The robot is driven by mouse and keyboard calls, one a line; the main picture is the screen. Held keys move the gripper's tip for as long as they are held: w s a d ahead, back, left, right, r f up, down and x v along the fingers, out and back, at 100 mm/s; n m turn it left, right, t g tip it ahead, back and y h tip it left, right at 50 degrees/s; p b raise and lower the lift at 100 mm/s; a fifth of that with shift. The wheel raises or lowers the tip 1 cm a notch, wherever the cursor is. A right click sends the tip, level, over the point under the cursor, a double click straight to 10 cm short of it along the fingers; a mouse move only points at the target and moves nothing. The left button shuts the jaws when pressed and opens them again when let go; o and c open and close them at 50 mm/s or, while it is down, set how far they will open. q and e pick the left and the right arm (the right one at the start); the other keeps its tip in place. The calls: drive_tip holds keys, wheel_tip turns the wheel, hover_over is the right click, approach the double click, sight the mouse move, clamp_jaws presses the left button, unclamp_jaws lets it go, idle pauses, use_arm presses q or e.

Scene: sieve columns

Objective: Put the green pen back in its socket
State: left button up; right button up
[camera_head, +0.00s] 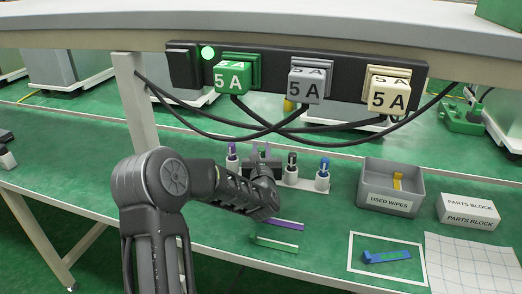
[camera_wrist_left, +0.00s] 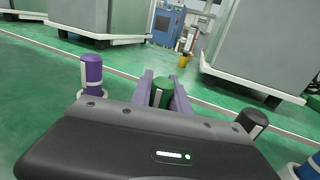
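The green pen (camera_wrist_left: 161,95) stands upright between the two fingers of my left gripper (camera_wrist_left: 163,90) in the wrist view, with a finger close against each side. In the head view my left gripper (camera_head: 265,154) is at the row of sockets, between the purple pen (camera_head: 232,153) and the black pen (camera_head: 292,160). The gripper hides the green pen and its socket there, so I cannot tell how deep the pen sits. The purple pen (camera_wrist_left: 91,70), the black pen (camera_wrist_left: 251,122) and the blue pen (camera_head: 324,167) stand upright in white sockets. My right gripper is not in view.
A purple bar (camera_head: 285,223) and a green bar (camera_head: 275,244) lie in front of the sockets. To the right are a grey used-wipes bin (camera_head: 384,204), a parts block (camera_head: 468,211) and a blue item (camera_head: 386,256) in a white outline. A power strip (camera_head: 270,68) hangs above.

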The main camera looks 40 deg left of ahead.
use_arm(q)
drive_tip(key=o, duration=0.4)
drive_tip(key=shift+r+p, duration=0.2)
drive_tip(key=shift+p, duration=0.1)
drive_tip(key=shift+s+d+f, duration=0.15)
drive_tip(key=shift+s+d, duration=0.1)
drive_tip(key=shift+s, duration=0.05)
drive_tip(key=b+v, duration=0.1)
drive_tip(key=v, duration=1)
drive_tip(key=shift+s+d, duration=0.1)
